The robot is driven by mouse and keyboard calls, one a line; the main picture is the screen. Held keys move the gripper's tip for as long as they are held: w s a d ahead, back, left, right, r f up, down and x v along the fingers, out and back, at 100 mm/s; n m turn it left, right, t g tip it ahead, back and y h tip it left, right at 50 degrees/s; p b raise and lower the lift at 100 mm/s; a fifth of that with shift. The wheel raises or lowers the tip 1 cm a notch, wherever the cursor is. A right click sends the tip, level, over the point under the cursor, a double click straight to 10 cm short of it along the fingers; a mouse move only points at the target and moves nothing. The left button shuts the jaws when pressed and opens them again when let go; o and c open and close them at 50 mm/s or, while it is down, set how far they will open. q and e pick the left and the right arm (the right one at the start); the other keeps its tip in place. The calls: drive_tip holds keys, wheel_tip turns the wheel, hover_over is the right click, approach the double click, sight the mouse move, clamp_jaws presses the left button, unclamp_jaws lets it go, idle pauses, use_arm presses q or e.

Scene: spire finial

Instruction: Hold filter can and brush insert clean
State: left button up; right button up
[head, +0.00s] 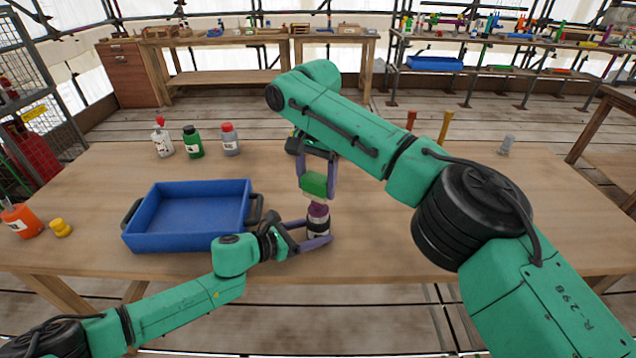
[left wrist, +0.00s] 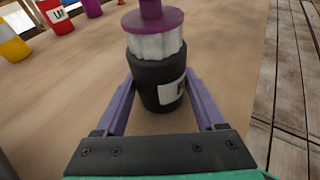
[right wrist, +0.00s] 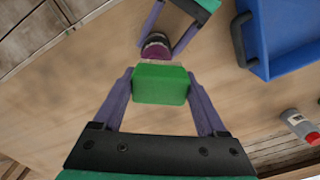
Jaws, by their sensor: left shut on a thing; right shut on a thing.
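The filter can (head: 318,227) stands upright on the table, black with a white label. The left wrist view shows the black can (left wrist: 158,90) with a white pleated insert (left wrist: 157,45) rising from it under a purple cap (left wrist: 152,20). My left gripper (head: 316,233) is shut around the can from the left. My right gripper (head: 317,188) comes from above and is shut on a green block, seemingly the brush (head: 313,184), just above the purple cap. The brush also shows in the right wrist view (right wrist: 161,84). Its underside is hidden, and I cannot tell whether it touches the insert.
A blue tray (head: 151,238) with dark handles lies left of the can. White, green (head: 193,142) and grey red-capped bottles stand behind it. An orange bottle (head: 20,219) and a yellow piece (head: 60,228) are at far left. A small grey item (head: 506,145) stands far right.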

drive_tip(key=shift+w+a, duration=0.15)
drive_tip(key=shift+a, duration=0.15)
use_arm(q)
drive_tip(key=shift+r, duration=0.1)
use_arm(e)
drive_tip(key=shift+s+d+f, duration=0.15)
drive_tip(key=shift+s+d, duration=0.7)
drive_tip(key=shift+d, duration=0.05)
drive_tip(key=shift+w+a, duration=0.8)
drive_tip(key=shift+a, duration=0.1)
drive_tip(key=shift+s+d, duration=0.75)
drive_tip(key=shift+d, duration=0.15)
drive_tip(key=shift+w+a+r, duration=0.2)
drive_tip(key=shift+w+a, duration=0.55)
drive_tip(key=shift+a, duration=0.15)
drive_tip(key=shift+s+d+f, duration=0.15)
drive_tip(key=shift+s+d, duration=0.25)
drive_tip(key=shift+d, duration=0.05)
drive_tip(key=shift+s+d, duration=0.35)
drive_tip(key=shift+d, duration=0.05)
drive_tip(key=shift+w+a, duration=0.75)
drive_tip(key=shift+a, duration=0.1)
drive_tip(key=shift+s+d, duration=0.4)
drive_tip(key=shift+d, duration=0.1)
